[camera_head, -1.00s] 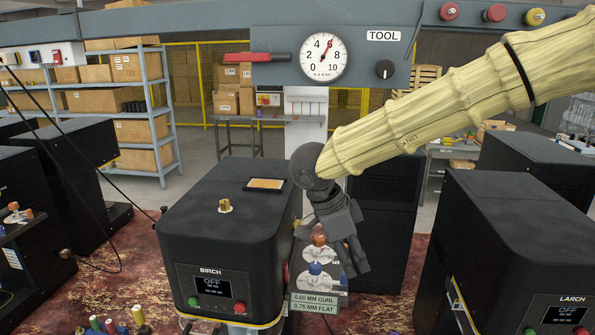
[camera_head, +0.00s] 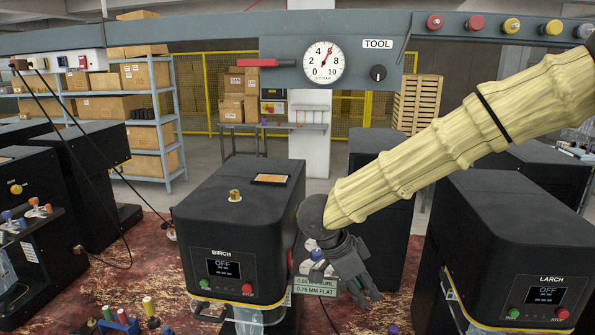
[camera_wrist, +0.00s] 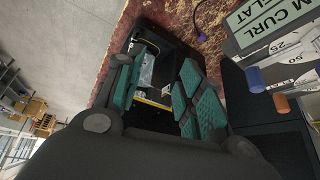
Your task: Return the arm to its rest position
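My gripper (camera_head: 366,294) hangs at the end of my yellow-sleeved arm (camera_head: 440,140), to the right of the black BIRCH machine (camera_head: 240,225). In the wrist view its two teal-padded fingers (camera_wrist: 158,88) stand apart, with nothing held between them. In the head view the gripper partly covers a green sign (camera_head: 315,288) reading 0.75 MM FLAT.
The black LARCH machine (camera_head: 515,240) stands to the right. An overhead beam with a gauge (camera_head: 323,62) crosses above. Spools (camera_head: 148,306) stand at the front left on the red mottled surface (camera_head: 165,285). Shelves with boxes (camera_head: 145,105) are at the back left.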

